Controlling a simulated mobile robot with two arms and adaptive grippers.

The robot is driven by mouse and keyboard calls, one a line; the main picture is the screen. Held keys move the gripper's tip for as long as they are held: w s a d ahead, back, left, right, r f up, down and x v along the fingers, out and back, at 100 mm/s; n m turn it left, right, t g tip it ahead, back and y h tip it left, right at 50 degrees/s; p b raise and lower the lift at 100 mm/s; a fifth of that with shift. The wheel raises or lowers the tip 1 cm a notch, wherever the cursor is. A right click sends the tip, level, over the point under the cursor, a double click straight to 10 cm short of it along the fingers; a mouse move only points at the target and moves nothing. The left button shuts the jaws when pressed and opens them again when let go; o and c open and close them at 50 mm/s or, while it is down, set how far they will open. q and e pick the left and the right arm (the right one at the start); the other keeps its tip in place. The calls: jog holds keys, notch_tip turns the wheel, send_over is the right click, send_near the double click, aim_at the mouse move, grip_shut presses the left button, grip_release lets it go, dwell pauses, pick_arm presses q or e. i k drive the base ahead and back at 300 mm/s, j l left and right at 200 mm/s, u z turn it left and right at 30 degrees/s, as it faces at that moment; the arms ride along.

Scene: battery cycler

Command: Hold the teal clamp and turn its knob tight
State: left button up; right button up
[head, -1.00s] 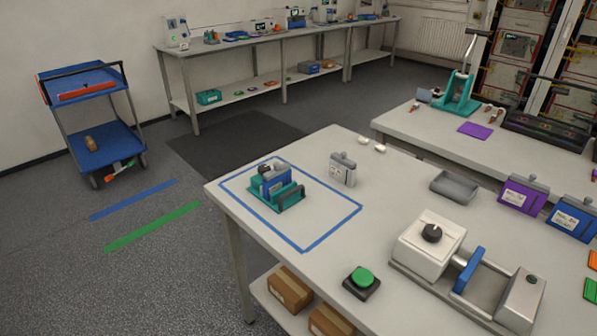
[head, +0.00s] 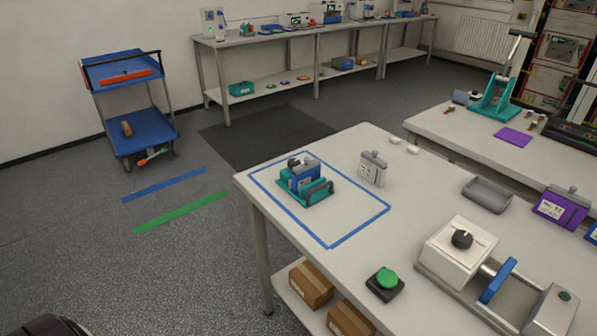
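The teal clamp (head: 319,199) stands on the near table, inside the blue taped rectangle toward its left corner. It has a dark grey handle at its right side and a black knob (head: 293,163) at its back left. A blue block with a pale label (head: 304,179) sits in the clamp. How tight the knob is cannot be seen. Neither of my grippers is in view.
A grey labelled block (head: 373,168) stands beyond the tape. A green button (head: 384,281), a white device with a black knob (head: 458,249) and a grey tray (head: 487,195) are on the same table (head: 345,267). A blue cart (head: 129,140) stands at left; floor between is open.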

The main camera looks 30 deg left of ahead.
aim_at(292, 163)
jog(key=i+j+z, duration=0.2)
jog(key=j, duration=0.55)
jog(key=i+j+z, duration=0.15)
jog(key=j, duration=0.65)
jog(key=i+j+z, duration=0.2)
jog(key=j, duration=0.6)
jog(key=j+z, duration=0.2)
jog(key=j, duration=0.65)
